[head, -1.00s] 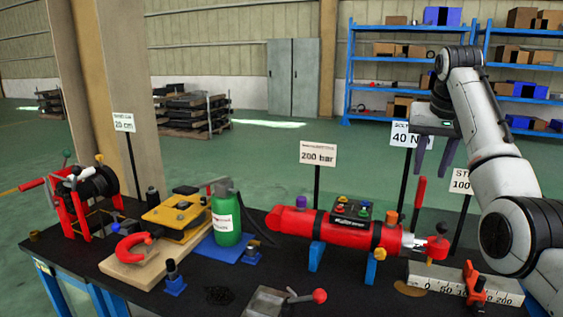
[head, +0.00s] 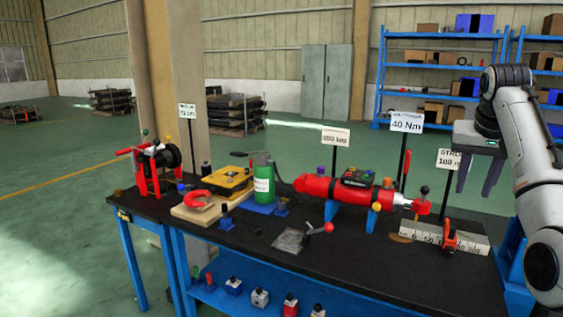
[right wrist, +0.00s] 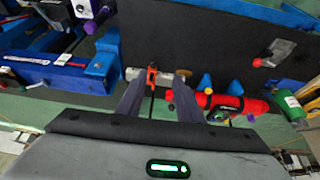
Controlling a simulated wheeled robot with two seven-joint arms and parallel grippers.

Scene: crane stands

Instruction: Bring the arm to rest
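In the right wrist view the fingers of the right gripper (right wrist: 158,100) also show apart and empty, with the bench items some distance beyond. My right arm (head: 540,190) comes in along the right edge of the head view, bent at the wrist. My left gripper is not in either view.
The bench holds a red cylinder (head: 345,190), a green bottle (head: 263,183), a red-framed reel (head: 157,165) and a scale block (head: 472,240). Sign posts stand behind, including the 40 Nm sign (head: 406,122). Blue shelves (head: 425,65) are farther back. Open floor lies left.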

